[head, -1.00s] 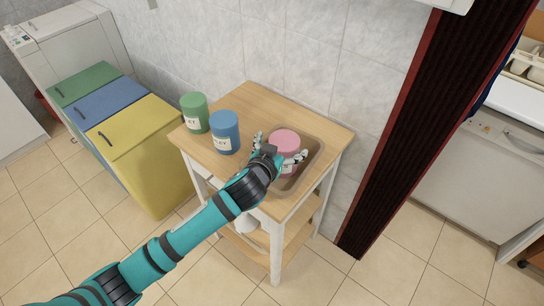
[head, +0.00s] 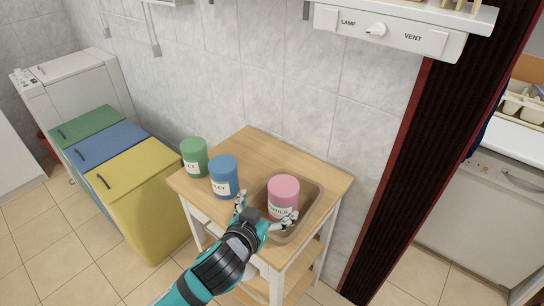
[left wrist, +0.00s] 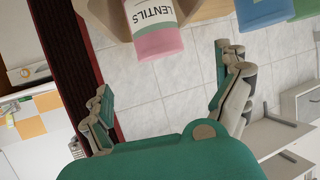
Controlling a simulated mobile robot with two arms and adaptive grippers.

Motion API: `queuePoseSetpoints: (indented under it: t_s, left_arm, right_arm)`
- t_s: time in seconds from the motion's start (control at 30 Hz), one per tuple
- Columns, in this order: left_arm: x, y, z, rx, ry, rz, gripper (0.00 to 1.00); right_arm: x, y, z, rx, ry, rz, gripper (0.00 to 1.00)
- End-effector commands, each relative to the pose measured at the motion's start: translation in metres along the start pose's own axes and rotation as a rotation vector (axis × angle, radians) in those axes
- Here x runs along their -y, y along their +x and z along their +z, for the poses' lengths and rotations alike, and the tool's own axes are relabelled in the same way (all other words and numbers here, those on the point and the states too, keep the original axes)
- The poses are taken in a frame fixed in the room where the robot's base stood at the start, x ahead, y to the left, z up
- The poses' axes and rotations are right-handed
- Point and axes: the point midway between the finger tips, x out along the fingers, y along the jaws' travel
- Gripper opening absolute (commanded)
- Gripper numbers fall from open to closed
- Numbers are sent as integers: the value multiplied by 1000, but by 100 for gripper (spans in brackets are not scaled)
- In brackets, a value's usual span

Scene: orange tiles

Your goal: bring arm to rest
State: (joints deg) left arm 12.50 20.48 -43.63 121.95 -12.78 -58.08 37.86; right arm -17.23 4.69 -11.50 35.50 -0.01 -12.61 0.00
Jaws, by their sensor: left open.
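My left gripper (head: 265,212) is open and empty, with its fingers spread just in front of a pink canister (head: 284,190). The canister stands upright in a shallow brown tray (head: 314,196) on a small wooden table (head: 255,142). In the left wrist view the open fingers of the left gripper (left wrist: 168,88) show with nothing between their tips. The canister there appears upside down, labelled LENTILS, beyond the fingers (left wrist: 157,28). My right gripper is not in view.
A blue canister (head: 224,177) and a green canister (head: 194,157) stand on the table left of the tray. A yellow bin (head: 145,200) is left of the table. A tiled wall (head: 270,80) is behind, and a dark red-edged doorway panel (head: 425,150) is at right.

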Motion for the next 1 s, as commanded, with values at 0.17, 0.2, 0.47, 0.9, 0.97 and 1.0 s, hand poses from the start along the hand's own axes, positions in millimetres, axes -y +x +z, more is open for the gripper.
queuePoseSetpoints:
  t_s: [0.17,0.2,0.47,0.9,0.97,1.0]
  left_arm:
    - [2,-3,7,22,-9,-8,100]
    - [6,-7,15,48,-18,-18,100]
    - [50,-80,124,414,-88,-119,100]
    - [78,-194,225,809,-103,-142,100]
    - [80,-209,234,851,-103,-140,100]
    - [81,-219,240,880,-104,-140,100]
  right_arm:
    - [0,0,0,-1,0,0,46]
    - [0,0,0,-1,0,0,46]
    - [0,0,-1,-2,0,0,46]
    - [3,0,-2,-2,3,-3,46]
    - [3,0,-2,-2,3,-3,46]
    - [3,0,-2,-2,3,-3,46]
